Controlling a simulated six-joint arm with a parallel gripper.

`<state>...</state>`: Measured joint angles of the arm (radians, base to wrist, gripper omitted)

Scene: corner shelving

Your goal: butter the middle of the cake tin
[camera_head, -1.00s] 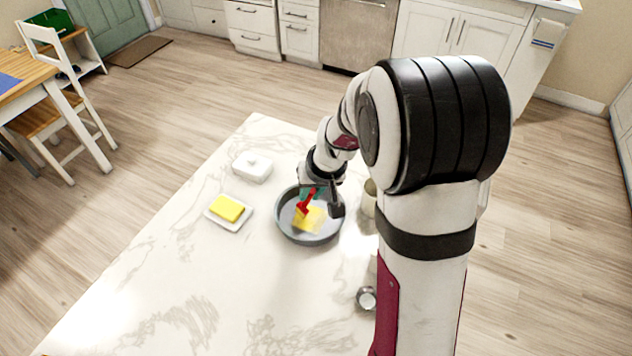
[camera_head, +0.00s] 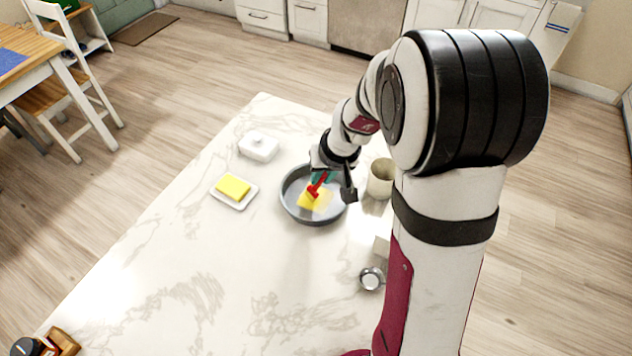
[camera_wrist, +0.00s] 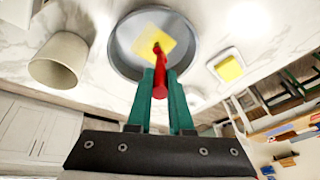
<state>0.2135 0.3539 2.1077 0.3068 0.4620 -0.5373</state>
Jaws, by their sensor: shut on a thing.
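The round grey cake tin (camera_head: 290,208) stands on the marble-topped table, and it also shows in the wrist view (camera_wrist: 122,62). A yellow butter patch (camera_head: 322,203) covers part of its floor near the middle. My gripper (camera_head: 326,178) is over the tin, its green fingers (camera_wrist: 161,98) shut on a red brush (camera_wrist: 160,72). The brush (camera_head: 313,191) slants down with its head over or at the yellow patch; I cannot tell whether it touches. A block of butter (camera_head: 233,187) lies on a white dish (camera_head: 240,204) left of the tin.
A lidded white butter dish (camera_head: 259,147) stands at the back left. A beige cup (camera_head: 380,180) is close right of the tin. A small metal item (camera_head: 371,278) lies nearer. The table's front left is largely clear.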

